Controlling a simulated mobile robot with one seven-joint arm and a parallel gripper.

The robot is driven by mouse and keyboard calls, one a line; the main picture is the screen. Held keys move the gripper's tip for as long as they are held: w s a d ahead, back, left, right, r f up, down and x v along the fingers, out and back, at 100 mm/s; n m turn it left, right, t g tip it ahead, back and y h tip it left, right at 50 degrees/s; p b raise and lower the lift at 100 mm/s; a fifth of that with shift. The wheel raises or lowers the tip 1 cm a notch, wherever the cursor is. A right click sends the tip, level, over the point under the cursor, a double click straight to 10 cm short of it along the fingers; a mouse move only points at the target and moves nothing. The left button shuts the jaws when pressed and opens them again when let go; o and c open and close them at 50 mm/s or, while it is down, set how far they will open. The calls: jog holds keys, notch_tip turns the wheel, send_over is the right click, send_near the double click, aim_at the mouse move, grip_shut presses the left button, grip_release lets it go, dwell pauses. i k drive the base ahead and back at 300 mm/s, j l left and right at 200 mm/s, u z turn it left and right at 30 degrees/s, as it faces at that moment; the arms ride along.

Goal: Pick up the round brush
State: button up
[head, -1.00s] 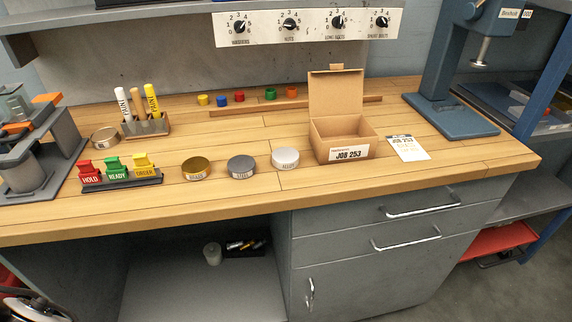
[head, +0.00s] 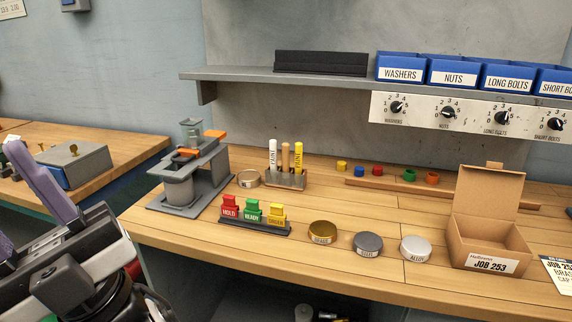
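No brush head is visible, so I cannot tell for sure which thing is the round brush. A plain brown wooden handle (head: 285,158) stands upright in a small holder (head: 287,182) on the wooden bench, between a white and a yellow paint marker; its lower end is hidden in the holder. My gripper (head: 20,208) is at the left edge of the head view, well left of the holder and partly cut off. Its purple fingers are apart, with nothing seen between them.
Three round tins and an open JOB 253 box (head: 487,240) lie to the right. A shelf (head: 300,76) overhangs the back.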

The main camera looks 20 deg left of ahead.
aim_at(285, 145)
jog(key=j+z, duration=0.1)
jog(key=z, duration=0.3)
jog(key=j+z, duration=0.15)
jog(key=z, duration=0.65)
jog(key=k+j, duration=0.15)
jog(key=j, duration=0.15)
jog(key=k+j, duration=0.15)
jog(key=j, duration=0.2)
jog(key=k+j, duration=0.2)
jog(key=i+j, duration=0.15)
jog(key=j, duration=0.2)
jog(key=i+j, duration=0.15)
jog(key=j, duration=0.15)
jog(key=i+j, duration=0.15)
jog(key=j, duration=0.2)
jog(key=i+j, duration=0.2)
jog(key=i, duration=0.05)
